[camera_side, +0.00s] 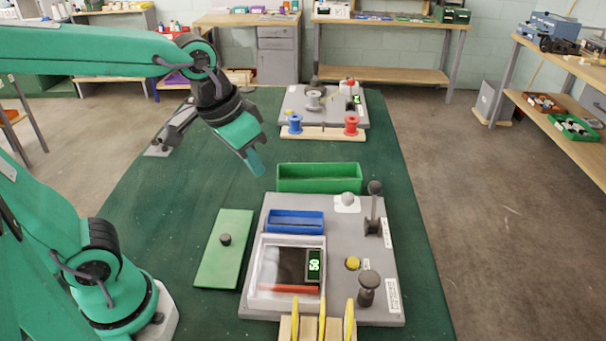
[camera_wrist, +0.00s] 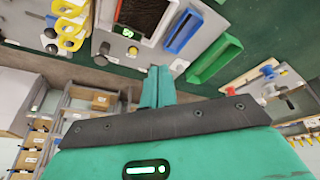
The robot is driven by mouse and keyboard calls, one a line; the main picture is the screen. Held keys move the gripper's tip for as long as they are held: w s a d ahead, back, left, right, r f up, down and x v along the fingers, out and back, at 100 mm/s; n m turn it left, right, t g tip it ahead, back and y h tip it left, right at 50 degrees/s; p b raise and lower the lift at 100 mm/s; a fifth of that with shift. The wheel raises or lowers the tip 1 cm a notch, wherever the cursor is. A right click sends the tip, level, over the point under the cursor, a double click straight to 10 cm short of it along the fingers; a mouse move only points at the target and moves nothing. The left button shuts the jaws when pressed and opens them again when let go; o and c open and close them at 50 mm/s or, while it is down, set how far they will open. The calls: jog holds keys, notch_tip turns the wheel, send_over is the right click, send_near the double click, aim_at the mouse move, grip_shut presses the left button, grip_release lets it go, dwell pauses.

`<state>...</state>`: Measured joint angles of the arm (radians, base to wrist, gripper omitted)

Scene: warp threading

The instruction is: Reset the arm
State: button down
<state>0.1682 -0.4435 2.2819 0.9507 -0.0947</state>
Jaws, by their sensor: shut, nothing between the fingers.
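My gripper (camera_side: 255,162) is teal and hangs in the air over the green table mat, left of and above the green bin (camera_side: 320,178). Its fingers are shut with nothing between them. In the wrist view the closed gripper fingers (camera_wrist: 158,88) show at the middle, with the green bin (camera_wrist: 214,60) to their right. Nothing touches the gripper in either view.
A grey panel (camera_side: 385,275) holds a blue bin (camera_side: 295,222), a framed window with a lit display, a lever and knobs. A green lid (camera_side: 224,248) with a dark knob lies left of it. Blue (camera_side: 295,124) and red (camera_side: 351,125) spools stand at the back. Yellow-handled tools (camera_side: 322,320) stand in front.

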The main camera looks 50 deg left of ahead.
jog(key=s+a+f+t, duration=0.1)
jog(key=s+a, duration=0.3)
jog(key=s, duration=0.1)
jog(key=shift+s+a+n+t+y, duration=0.3)
jog(key=shift+s+a+n, duration=0.05)
jog(key=shift+a+n, duration=0.05)
dwell(0.4)
